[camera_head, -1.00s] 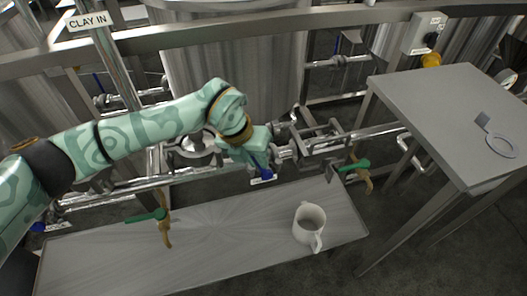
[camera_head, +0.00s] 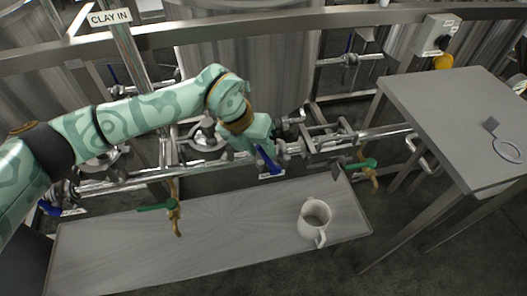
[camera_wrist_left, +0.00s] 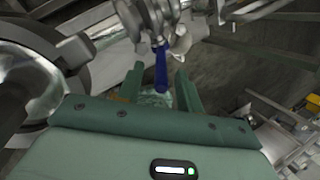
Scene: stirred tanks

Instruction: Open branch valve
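A valve with a blue lever handle (camera_head: 269,159) sits on the horizontal steel pipe behind the low bench. A small white label is below the lever. In the left wrist view the blue lever (camera_wrist_left: 161,70) hangs down from the metal valve body (camera_wrist_left: 155,18). My left gripper (camera_head: 262,147) is at this lever. In the left wrist view its two green fingers (camera_wrist_left: 159,84) are apart, one on each side of the lever's lower end, with gaps visible. I cannot tell whether either finger touches it. My right gripper is not in view.
A white mug (camera_head: 314,222) stands on the low grey bench (camera_head: 110,262). A grey table (camera_head: 440,105) stands at right. Another blue lever (camera_head: 50,209) is at far left. Steel tanks (camera_head: 265,75) rise behind.

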